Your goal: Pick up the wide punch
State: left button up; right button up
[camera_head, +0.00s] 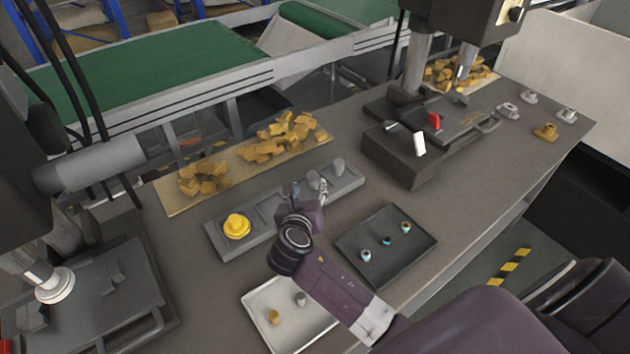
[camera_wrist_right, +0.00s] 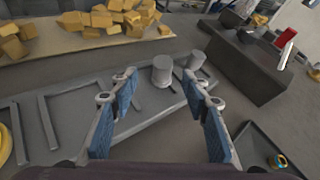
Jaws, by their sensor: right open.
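Two grey cylindrical punches stand upright at the right end of a long grey holder (camera_head: 262,215). The left one (camera_head: 313,180) looks the wider and also shows in the right wrist view (camera_wrist_right: 162,70); the other punch (camera_head: 338,167) stands just right of it and shows there too (camera_wrist_right: 196,60). My right gripper (camera_head: 319,189) is open and empty, just on the near side of the wider punch. In the right wrist view that punch appears ahead, between the blue-padded fingers and beyond their tips; contact is not visible. My left gripper is out of view.
A yellow round piece (camera_head: 236,226) sits at the holder's left end. A dark tray (camera_head: 400,262) with small parts lies right of my arm, a pale tray (camera_head: 262,298) below it. Presses stand at left and back right. Brass-coloured blocks (camera_head: 285,138) lie behind the holder.

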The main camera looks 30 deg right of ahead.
aim_at(313, 182)
jog(key=shift+x, duration=1.25)
jog(key=shift+p+x, duration=0.4)
jog(key=shift+x, duration=1.95)
jog(key=shift+s+d+f, duration=0.1)
jog(key=shift+s+d, duration=0.1)
jog(key=shift+s, duration=0.05)
grip_shut()
